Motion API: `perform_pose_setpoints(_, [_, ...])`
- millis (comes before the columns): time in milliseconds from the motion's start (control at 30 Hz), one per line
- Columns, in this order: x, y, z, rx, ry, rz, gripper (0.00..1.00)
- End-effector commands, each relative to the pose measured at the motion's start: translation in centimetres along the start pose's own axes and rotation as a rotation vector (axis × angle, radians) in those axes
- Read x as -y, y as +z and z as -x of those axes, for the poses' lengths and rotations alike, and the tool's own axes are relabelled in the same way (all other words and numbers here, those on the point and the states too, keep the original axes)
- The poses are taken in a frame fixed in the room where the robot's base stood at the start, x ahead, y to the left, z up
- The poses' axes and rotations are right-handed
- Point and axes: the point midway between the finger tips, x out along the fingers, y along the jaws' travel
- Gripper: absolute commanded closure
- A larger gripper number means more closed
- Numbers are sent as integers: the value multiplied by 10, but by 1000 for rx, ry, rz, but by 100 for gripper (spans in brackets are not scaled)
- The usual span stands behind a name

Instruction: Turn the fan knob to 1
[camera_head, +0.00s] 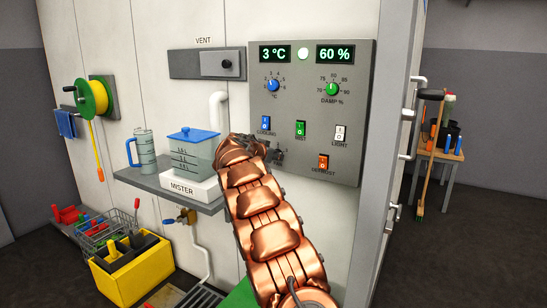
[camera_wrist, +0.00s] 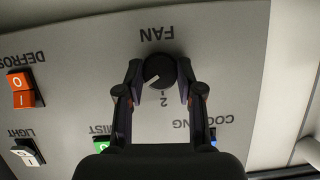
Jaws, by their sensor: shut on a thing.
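The black fan knob (camera_wrist: 160,70) is on the grey control panel (camera_wrist: 80,80), under the upside-down label FAN in the wrist view. A white pointer line on it slants towards the lower left in that view. A "2" mark shows just below the knob; other marks are hidden or unreadable. My gripper (camera_wrist: 160,80) has one finger on each side of the knob and is shut on it.
Blue (camera_head: 264,123), green (camera_head: 300,128), white (camera_head: 341,133) and orange (camera_head: 323,162) switches are near the gripper on the panel. A blue-lidded tank (camera_head: 193,150) and a jug (camera_head: 145,150) stand on a shelf to the left. A yellow crate (camera_head: 130,275) is on the floor.

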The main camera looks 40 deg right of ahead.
Motion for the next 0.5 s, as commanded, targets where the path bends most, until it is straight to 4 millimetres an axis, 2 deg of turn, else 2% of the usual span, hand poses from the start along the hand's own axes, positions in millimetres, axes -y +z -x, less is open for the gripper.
perform_pose_setpoints(33, [0,0,0,0,1,0,76])
perform_pose_setpoints(267, [-1,0,0,1,1,0,98])
perform_pose_setpoints(500, [0,0,0,0,9,21,98])
